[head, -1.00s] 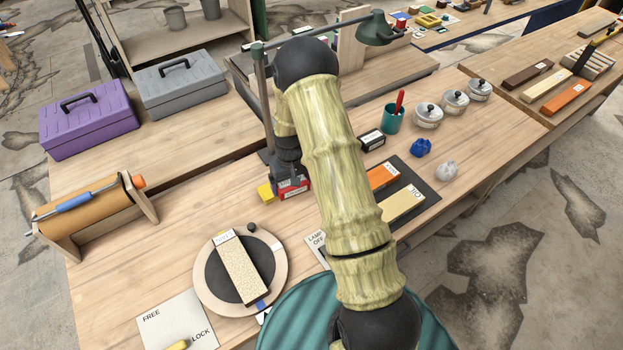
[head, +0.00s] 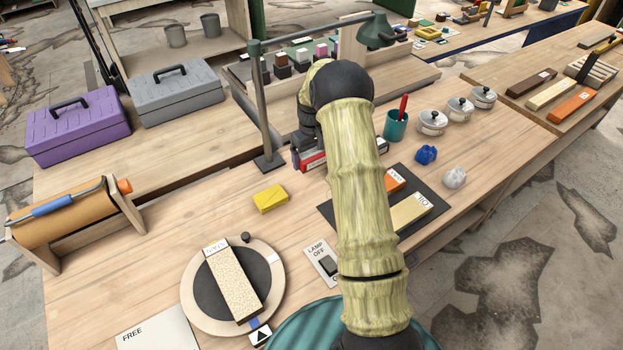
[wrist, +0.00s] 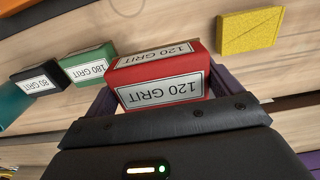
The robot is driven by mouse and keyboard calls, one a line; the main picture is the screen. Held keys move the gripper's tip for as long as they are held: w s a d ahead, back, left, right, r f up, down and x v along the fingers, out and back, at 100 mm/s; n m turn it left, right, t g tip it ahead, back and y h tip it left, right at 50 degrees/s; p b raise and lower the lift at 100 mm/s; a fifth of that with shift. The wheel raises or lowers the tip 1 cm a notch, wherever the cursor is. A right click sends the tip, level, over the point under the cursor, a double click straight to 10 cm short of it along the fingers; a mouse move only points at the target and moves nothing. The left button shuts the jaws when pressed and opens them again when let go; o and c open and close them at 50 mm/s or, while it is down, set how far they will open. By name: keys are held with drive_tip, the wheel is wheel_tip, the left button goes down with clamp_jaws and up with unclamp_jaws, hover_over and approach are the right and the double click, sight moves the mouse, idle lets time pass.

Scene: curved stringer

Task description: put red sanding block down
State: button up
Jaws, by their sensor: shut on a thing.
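The red sanding block, labelled 120 GRIT, shows in the wrist view (wrist: 160,78) between the purple fingers of my gripper (wrist: 160,98), which is shut on it. In the head view the red block (head: 313,161) is right of the lamp post's foot, and my arm hides most of my gripper. A green 180 GRIT block (wrist: 87,64) and a black 80 GRIT block (wrist: 38,82) sit to its left in the wrist view. I cannot tell whether the red block touches the bench.
A yellow block (head: 270,198) lies on the bench in front of the lamp post (head: 262,100). A round turntable (head: 190,300) bears a tan block. A dark mat (head: 436,190) holds an orange and a tan stone. Bare bench lies left of the yellow block.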

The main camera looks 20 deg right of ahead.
sight(311, 183)
drive_tip(key=shift+f, duration=1.9)
wheel_tip(311, 183, down, 4)
drive_tip(key=shift+f+p, duration=0.2)
drive_tip(key=shift+p, duration=0.7)
drive_tip(key=shift+f, duration=0.1)
drive_tip(key=shift+f+b, duration=0.5)
drive_tip(key=shift+f, duration=0.1)
drive_tip(key=shift+s, duration=0.1)
drive_tip(key=o, duration=0.9)
drive_tip(key=shift+f, duration=0.1)
drive_tip(key=shift+s+a, duration=0.1)
